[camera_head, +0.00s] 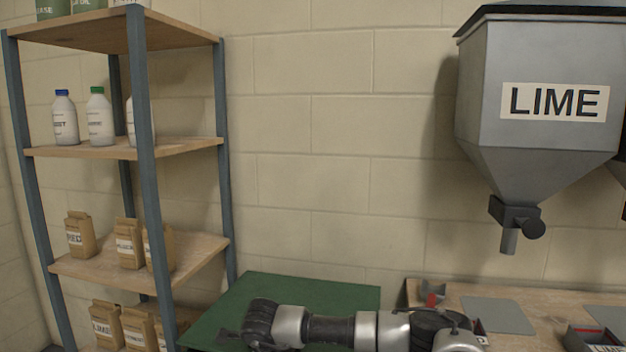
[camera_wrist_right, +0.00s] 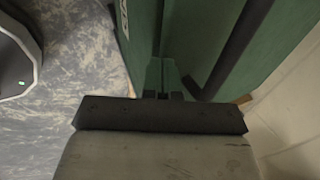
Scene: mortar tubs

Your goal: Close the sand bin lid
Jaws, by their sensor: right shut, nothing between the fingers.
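The green sand bin shows in the head view as a flat green panel, its lid (camera_head: 315,285), low in the middle beside the shelf. In the right wrist view, a green bin side (camera_wrist_right: 142,30) carries partly cut-off white letters. A dark strip (camera_wrist_right: 238,50) runs between it and another green panel (camera_wrist_right: 285,55); I cannot tell how far the lid is open. My right gripper (camera_head: 228,334) is over the green panel in the head view, its arm lying across from the right. Its fingers (camera_wrist_right: 164,92) are shut and empty, close to the green surfaces; contact is unclear.
A shelf rack (camera_head: 150,150) with bottles and paper bags stands at left. A grey LIME hopper (camera_head: 535,130) hangs at right above a wooden bench (camera_head: 455,292) with grey plates. A pale block wall (camera_head: 340,130) is behind. Mottled floor (camera_wrist_right: 70,75) shows in the wrist view.

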